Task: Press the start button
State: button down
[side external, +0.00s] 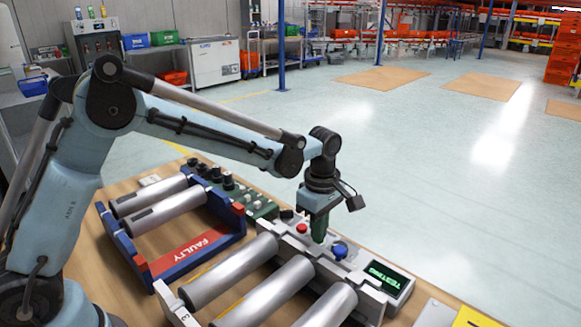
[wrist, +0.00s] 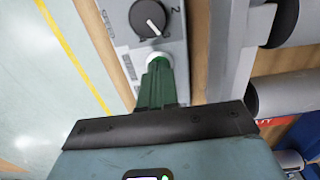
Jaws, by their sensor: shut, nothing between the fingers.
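My gripper (side external: 319,238) points down over the grey control panel (side external: 368,281) at the table's front edge, its green fingers closed together and empty. In the side view the fingertips are between a red button (side external: 301,229) and a blue knob (side external: 340,250). In the wrist view my gripper (wrist: 157,68) has its tips at a round pale button (wrist: 158,57), which they partly cover. I cannot tell whether they touch or press it. A black dial (wrist: 147,18) sits just beyond, beside a "2". The panel's green display (side external: 387,275) reads "TESTING".
Metal rollers (side external: 265,292) lie in a rack left of the panel. A blue rack marked "FAULTY" (side external: 187,250) holds more rollers. A green board with knobs (side external: 240,195) is behind. The floor beyond the table is open.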

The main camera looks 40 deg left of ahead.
notch_tip(320, 180, up, 14)
dwell(0.6)
jog(key=s+a+f+m+t, duration=0.2)
jog(key=s+a+m+t, duration=0.1)
jog(key=s+m, duration=0.5)
jog(key=s+a+f+m+t, duration=0.3)
jog(key=s+a+m, duration=0.3)
jog(key=s+m, duration=0.2)
jog(key=shift+s+a+m+t, duration=0.3)
jog(key=shift+m+t, duration=0.3)
jog(key=shift+m, duration=0.4)
dwell(1.4)
